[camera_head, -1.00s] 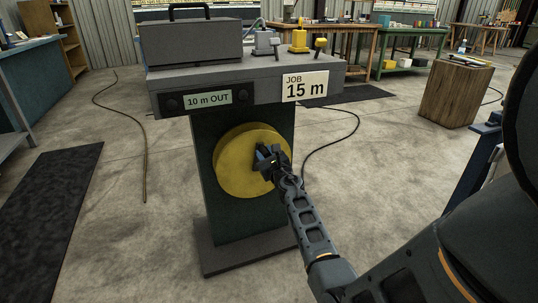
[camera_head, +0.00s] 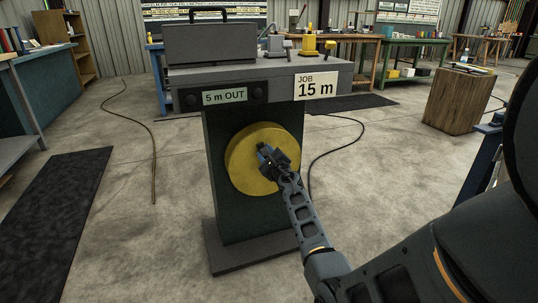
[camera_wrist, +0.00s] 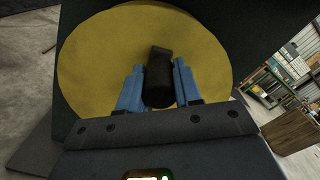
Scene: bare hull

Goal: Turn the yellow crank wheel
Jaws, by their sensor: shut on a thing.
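The yellow crank wheel (camera_head: 245,178) is mounted on the front of a dark green pedestal (camera_head: 228,216). In the wrist view the wheel (camera_wrist: 95,60) fills much of the picture, with a dark handle (camera_wrist: 159,70) standing out from it. My gripper (camera_head: 268,155) is at the wheel's face, right of its middle in the head view. In the wrist view its blue fingers (camera_wrist: 158,92) are on both sides of the handle, shut on it.
A display (camera_head: 224,96) on the pedestal's top edge reads "5 m OUT". A card (camera_head: 316,86) beside it reads "JOB 15 m". A grey case (camera_head: 208,44) stands on top. A wooden block (camera_head: 458,100) stands right. Cables lie on the floor.

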